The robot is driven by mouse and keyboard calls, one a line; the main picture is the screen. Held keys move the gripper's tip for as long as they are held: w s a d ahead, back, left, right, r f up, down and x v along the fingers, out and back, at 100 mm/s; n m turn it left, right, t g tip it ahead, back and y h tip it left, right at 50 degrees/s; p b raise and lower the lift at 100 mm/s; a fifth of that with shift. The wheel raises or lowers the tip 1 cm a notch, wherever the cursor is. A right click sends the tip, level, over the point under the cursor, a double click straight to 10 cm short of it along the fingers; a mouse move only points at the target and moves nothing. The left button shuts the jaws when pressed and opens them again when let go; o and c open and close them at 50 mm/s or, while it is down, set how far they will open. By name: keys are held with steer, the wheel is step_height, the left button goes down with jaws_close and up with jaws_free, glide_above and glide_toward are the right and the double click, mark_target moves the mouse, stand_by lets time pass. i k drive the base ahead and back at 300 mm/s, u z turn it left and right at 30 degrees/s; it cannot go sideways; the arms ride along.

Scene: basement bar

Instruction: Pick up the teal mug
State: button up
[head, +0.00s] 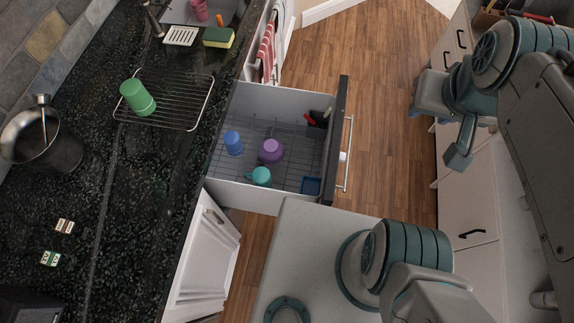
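The teal mug (261,177) sits in the open drawer (258,202), near the drawer wall closest to my body. Its handle points to the left. My gripper (457,150) is at the right, over the floor and the right-hand cabinets, well apart from the mug and the drawer. One teal finger shows pointing down. The other finger is not clearly seen, so I cannot tell whether it is open or shut. Nothing is seen held in it.
A purple mug (271,151) and a blue cup (233,142) stand near the teal mug in the drawer. A blue tray (311,186) lies at its front corner. The drawer front (338,140) juts over the floor. A green cup (138,98) lies on a counter rack (188,105).

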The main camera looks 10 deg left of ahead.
mark_target(261, 177)
steer(key=z, duration=0.65)
steer(key=i, duration=1.2)
steer(key=u, duration=3.75)
